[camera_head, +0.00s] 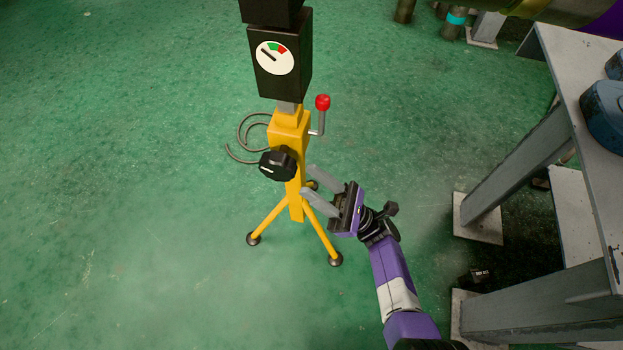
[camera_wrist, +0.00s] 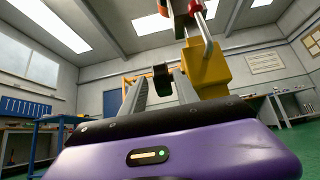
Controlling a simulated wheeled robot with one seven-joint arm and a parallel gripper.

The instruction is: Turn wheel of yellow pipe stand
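The yellow pipe stand (camera_head: 289,130) stands on tripod legs on the green floor, left of my arm in the head view. Its black wheel (camera_head: 278,164) is a knob on the front, with a white mark. A crank with a red ball (camera_head: 322,102) sticks out on its right. My gripper (camera_head: 312,181) is open, its two fingers apart, just right of and slightly below the wheel. In the wrist view the wheel (camera_wrist: 162,80) shows between and beyond the fingers, with the yellow stand (camera_wrist: 207,72) behind the right finger. I cannot tell whether a finger touches the wheel.
A black box with a gauge (camera_head: 275,57) tops the stand. A grey metal table (camera_head: 590,60) with blue items stands at the right, its legs near my arm. A loose cable (camera_head: 243,132) shows behind the stand. The floor on the left is clear.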

